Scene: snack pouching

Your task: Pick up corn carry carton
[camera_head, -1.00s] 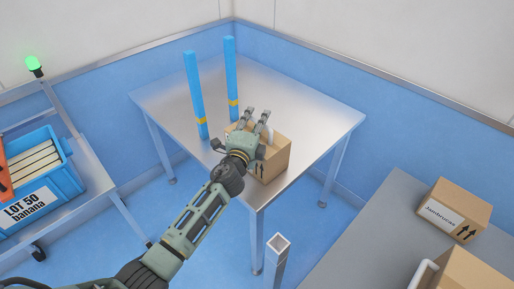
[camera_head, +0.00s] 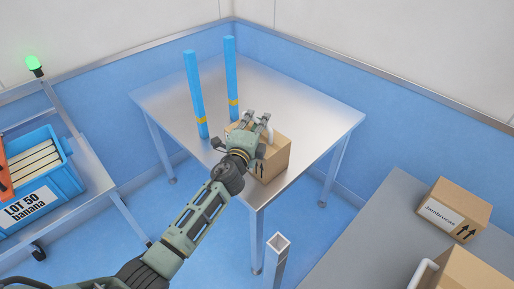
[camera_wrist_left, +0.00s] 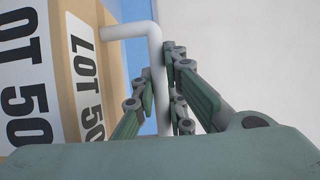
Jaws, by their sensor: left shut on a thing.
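A brown cardboard carton (camera_head: 276,157) with black arrows stands on the steel table (camera_head: 300,95). It has a white handle (camera_head: 270,133), partly hidden by my left gripper (camera_head: 258,118). In the left wrist view the carton (camera_wrist_left: 113,20) is at the left, with "LOT 50" labels on two faces; no product name is readable. The white bent handle (camera_wrist_left: 156,60) runs between the fingers of my left gripper (camera_wrist_left: 165,98), which is shut on it. My right gripper is not in view.
Two blue posts (camera_head: 196,95) (camera_head: 232,80) with yellow bands stand on the table behind the carton. A blue crate (camera_head: 72,165) labelled "LOT 50 banana" is on a cart at left. A carton (camera_head: 456,208) and another handled carton (camera_head: 470,275) sit on a grey surface at right.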

